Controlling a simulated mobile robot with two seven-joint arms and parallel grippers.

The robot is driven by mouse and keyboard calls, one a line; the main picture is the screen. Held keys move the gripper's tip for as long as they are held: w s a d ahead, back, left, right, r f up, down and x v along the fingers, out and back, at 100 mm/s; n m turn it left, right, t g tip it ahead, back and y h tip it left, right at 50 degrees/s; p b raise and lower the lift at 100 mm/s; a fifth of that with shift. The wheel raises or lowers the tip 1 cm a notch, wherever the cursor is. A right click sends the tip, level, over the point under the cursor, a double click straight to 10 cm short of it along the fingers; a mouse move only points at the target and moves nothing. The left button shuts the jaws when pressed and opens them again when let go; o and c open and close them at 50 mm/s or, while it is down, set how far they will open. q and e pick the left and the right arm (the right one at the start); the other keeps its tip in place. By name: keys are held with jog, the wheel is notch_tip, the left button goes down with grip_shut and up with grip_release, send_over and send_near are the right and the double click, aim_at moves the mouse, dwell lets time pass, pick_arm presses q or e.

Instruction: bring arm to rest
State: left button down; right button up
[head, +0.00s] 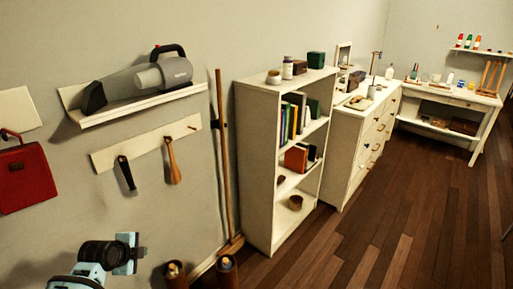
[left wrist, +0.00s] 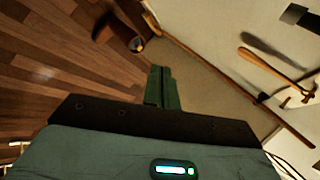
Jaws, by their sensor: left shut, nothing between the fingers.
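My left arm comes in at the bottom left of the head view, with its gripper (head: 128,252) held up in front of the wall. In the left wrist view the two fingers of the left gripper (left wrist: 163,78) lie together, shut, with nothing between them. They point toward the wall and floor edge and touch nothing that I can see. My right gripper is in neither view.
A shelf (head: 140,104) with a handheld vacuum (head: 150,78) hangs on the wall, above a peg rail (head: 148,140). A bookcase (head: 258,165) and a drawer cabinet (head: 352,145) stand along the wall. The wooden floor (head: 400,220) is clear at right.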

pick_arm(q)
jog(key=w+a+r+n+t+y, duration=0.3)
jog(key=w+r+n+t, duration=0.5)
jog(key=n, duration=0.6)
jog(key=s+d+f+g+h, duration=0.1)
jog(key=s+d+f, duration=0.35)
jog(key=s, duration=0.35)
jog(key=s+d+f+g+h, duration=0.1)
jog(key=s+d+f+g, duration=0.15)
jog(key=s+f, duration=0.45)
jog(key=s+d+f+g+h, duration=0.1)
jog(key=s+d+f, duration=0.35)
jog(key=s, duration=0.45)
jog(key=s+d+f+g, duration=0.1)
jog(key=s+d, duration=0.2)
jog(key=s, duration=0.8)
jog(key=s+d+f+n+g+h, duration=0.1)
jog(key=s+d+f, duration=0.1)
jog(key=s, duration=1)
jog(key=shift+s+d+n+g+b, duration=0.2)
jog(key=shift+d+n+g+b, duration=0.15)
jog(key=shift+d, duration=0.55)
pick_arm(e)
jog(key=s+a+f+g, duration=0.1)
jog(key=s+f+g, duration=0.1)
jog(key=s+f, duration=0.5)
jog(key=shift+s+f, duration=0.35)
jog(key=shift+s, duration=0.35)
